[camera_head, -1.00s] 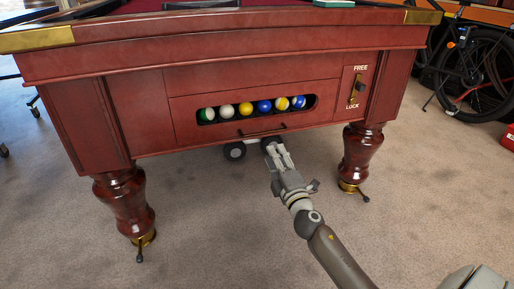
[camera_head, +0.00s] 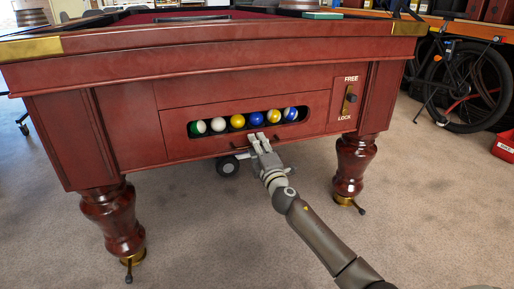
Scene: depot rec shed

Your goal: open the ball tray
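The ball tray (camera_head: 170,135) is a red-brown wooden drawer front in the end of the pool table. It looks flush with the wood around it. Several balls (camera_head: 237,121) in green, white, yellow and blue show through its dark rounded slot. A thin dark handle (camera_head: 278,138) runs along its lower part. My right gripper (camera_head: 257,138) is at this handle, fingers pointing up at it. The fingertips overlap the handle in view, and I cannot tell whether they grip it. A FREE/LOCK plate with a dark knob (camera_head: 350,97) is to the right; the knob sits nearer FREE. My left gripper is out of view.
The table stands on turned legs, one at the left (camera_head: 112,215) and one at the right (camera_head: 354,165). A bicycle (camera_head: 465,85) and a red box (camera_head: 504,145) stand at the right. The carpet in front is clear.

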